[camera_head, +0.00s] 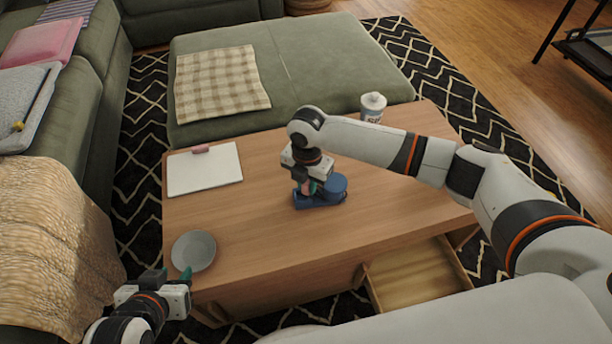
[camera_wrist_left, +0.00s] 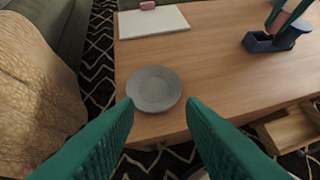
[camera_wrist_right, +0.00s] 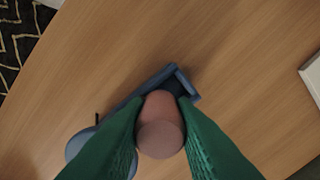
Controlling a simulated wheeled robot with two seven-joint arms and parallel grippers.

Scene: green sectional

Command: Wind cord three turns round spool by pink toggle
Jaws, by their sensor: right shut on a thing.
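The blue spool (camera_head: 334,184) stands on a blue base (camera_head: 318,201) in the middle of the wooden table; it also shows in the left wrist view (camera_wrist_left: 286,36). My right gripper (camera_head: 309,188) points down beside the spool, at its left. In the right wrist view its green fingers (camera_wrist_right: 160,128) are shut on the pink toggle (camera_wrist_right: 161,126), just over the base. A thin dark cord or pin (camera_wrist_right: 97,118) shows by the spool; how any cord runs I cannot tell. My left gripper (camera_head: 172,275) is open and empty near the table's front left corner, by the grey plate (camera_wrist_left: 154,89).
A white clipboard (camera_head: 205,170) lies at the table's back left. A white canister (camera_head: 372,107) stands at the back edge. A drawer (camera_head: 415,273) is open below the table's front. The tabletop around the spool is clear.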

